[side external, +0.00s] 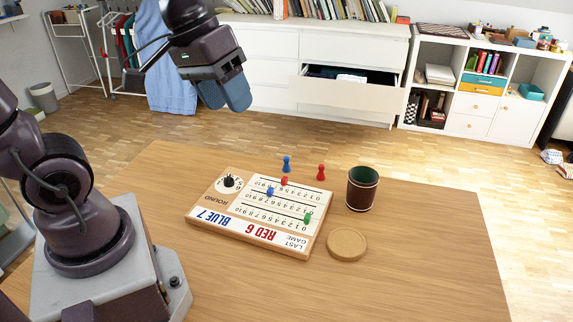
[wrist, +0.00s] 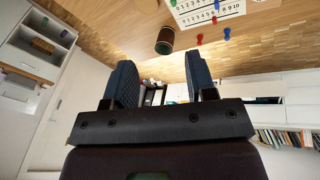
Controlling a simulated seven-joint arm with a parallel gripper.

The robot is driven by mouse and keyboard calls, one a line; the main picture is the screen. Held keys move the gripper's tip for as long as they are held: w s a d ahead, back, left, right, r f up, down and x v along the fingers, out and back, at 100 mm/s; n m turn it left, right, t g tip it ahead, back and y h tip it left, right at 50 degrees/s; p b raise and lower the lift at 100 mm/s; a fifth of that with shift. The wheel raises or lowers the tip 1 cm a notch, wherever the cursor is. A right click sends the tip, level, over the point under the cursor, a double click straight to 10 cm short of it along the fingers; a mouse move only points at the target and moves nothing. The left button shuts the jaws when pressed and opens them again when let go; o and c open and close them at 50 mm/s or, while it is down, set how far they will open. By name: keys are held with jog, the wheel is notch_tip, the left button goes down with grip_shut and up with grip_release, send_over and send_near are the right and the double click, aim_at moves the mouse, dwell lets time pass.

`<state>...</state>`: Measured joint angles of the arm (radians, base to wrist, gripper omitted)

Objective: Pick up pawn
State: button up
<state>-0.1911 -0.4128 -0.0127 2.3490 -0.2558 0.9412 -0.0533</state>
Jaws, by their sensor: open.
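Behind the game board (side external: 222,225), a blue pawn (side external: 287,165) and a red pawn (side external: 321,173) stand upright on the table. On the board are another red pawn (side external: 284,181), another blue pawn (side external: 270,192) and a green pawn (side external: 308,217). The wrist view shows a red pawn (wrist: 200,39) and a blue pawn (wrist: 227,33) off the board, near its upside-down edge. My gripper (side external: 225,106) is open and empty, high above the table and left of the pawns in the side view. Its two dark fingers (wrist: 160,64) show apart in the wrist view.
A dark cup (side external: 361,188) stands right of the board, with a round wooden lid (side external: 347,245) in front of it. A black piece (side external: 229,181) sits on the board's round dial. The table's (side external: 430,260) right side is clear. Behind is a dresser with an open drawer (side external: 345,95).

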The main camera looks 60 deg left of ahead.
jog(key=w+a+f+n+t+h, duration=0.1)
jog(key=w+a+f+n+h, duration=0.5)
jog(key=w+a+f+n, duration=0.55)
jog(key=n+t+y, duration=0.1)
jog(key=n+t, duration=0.6)
jog(key=n, duration=0.7)
send_near(287, 163)
jog(key=v, duration=0.3)
jog(key=shift+w+d+f, duration=0.1)
jog(key=shift+w+f, duration=0.05)
jog(key=shift+f, duration=0.15)
jog(key=x, duration=0.7)
jog(key=shift+w, duration=0.15)
jog(key=shift+w+a+x, duration=0.15)
jog(key=shift+x, duration=1.15)
jog(key=shift+w+a+x, duration=0.1)
jog(key=shift+a+x, duration=0.05)
jog(key=shift+x, duration=1.15)
jog(key=shift+r, duration=0.15)
grip_shut()
